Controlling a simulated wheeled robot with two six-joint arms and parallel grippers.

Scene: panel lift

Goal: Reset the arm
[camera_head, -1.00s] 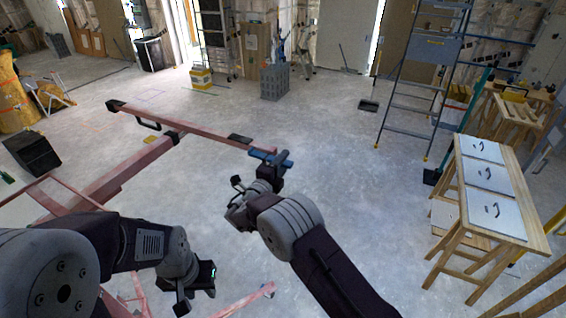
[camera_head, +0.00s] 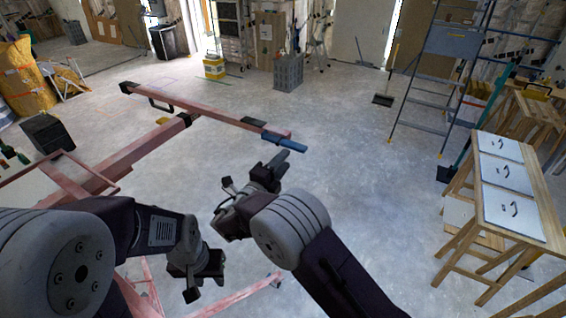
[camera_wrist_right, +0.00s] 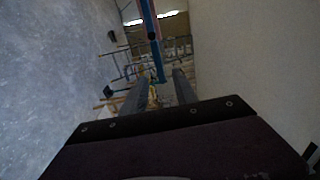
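The red panel lift (camera_head: 120,160) stands at the left, with a long red crossbar (camera_head: 215,112) reaching to the right. A blue end piece (camera_head: 285,142) sits at the crossbar's right end. My right gripper (camera_head: 279,160) is just below this blue piece, apart from it in the head view. In the right wrist view its fingers (camera_wrist_right: 160,93) are spread with nothing between them, and the blue piece (camera_wrist_right: 157,60) shows beyond. My left gripper (camera_head: 192,280) hangs low beside the lift's lower frame; its fingers are dark and their opening is unclear.
A wooden workbench with white drawer fronts (camera_head: 507,178) stands at the right, with a blue stepladder (camera_head: 430,90) behind it. A grey crate (camera_head: 288,72) and a yellow box (camera_head: 214,68) stand at the back. The concrete floor (camera_head: 370,160) in the middle is clear.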

